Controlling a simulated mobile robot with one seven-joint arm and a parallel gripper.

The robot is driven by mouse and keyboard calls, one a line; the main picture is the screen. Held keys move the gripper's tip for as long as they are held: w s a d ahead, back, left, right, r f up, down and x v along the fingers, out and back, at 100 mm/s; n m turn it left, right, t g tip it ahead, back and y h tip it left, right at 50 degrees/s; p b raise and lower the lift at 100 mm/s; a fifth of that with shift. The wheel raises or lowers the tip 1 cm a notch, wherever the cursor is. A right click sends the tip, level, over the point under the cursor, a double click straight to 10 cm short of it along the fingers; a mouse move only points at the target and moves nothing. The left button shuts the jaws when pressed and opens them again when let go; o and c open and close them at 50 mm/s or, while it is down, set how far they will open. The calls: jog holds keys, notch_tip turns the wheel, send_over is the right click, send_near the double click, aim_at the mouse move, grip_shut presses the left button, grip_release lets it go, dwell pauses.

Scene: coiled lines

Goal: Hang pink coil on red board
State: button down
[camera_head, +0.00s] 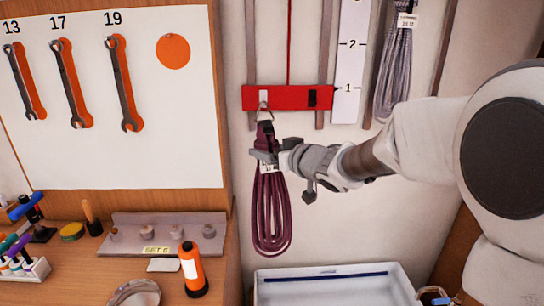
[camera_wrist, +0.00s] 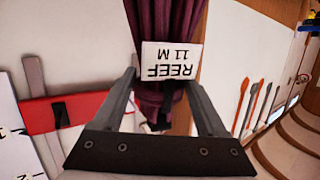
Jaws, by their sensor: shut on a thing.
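The pink coil (camera_head: 270,210), a dark maroon-pink looped line, hangs down in front of the wall below the red board (camera_head: 288,97). My gripper (camera_head: 264,157) is shut on the coil's upper part, below its dark strap. A metal ring (camera_head: 264,110) at the coil's top is right at the board's white hook (camera_head: 264,97). I cannot tell whether the ring is over the hook or just in front of it. The red board (camera_wrist: 65,110) shows at left.
A black hook (camera_head: 312,98) is at the board's right. A grey coil (camera_head: 394,70) hangs farther right, beside a numbered white strip (camera_head: 349,65). A white tray (camera_head: 335,299) is below. A wrench panel (camera_head: 110,165) and a workbench with an orange bottle (camera_head: 192,270) are at left.

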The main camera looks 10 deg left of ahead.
jog(key=w+a+f+p, duration=0.1)
jog(key=w+a, duration=0.1)
jog(key=w, duration=0.7)
jog(key=shift+a+f+p, duration=0.15)
jog(key=shift+f+p, duration=0.15)
jog(key=shift+p, duration=0.1)
dwell(0.5)
dwell(0.6)
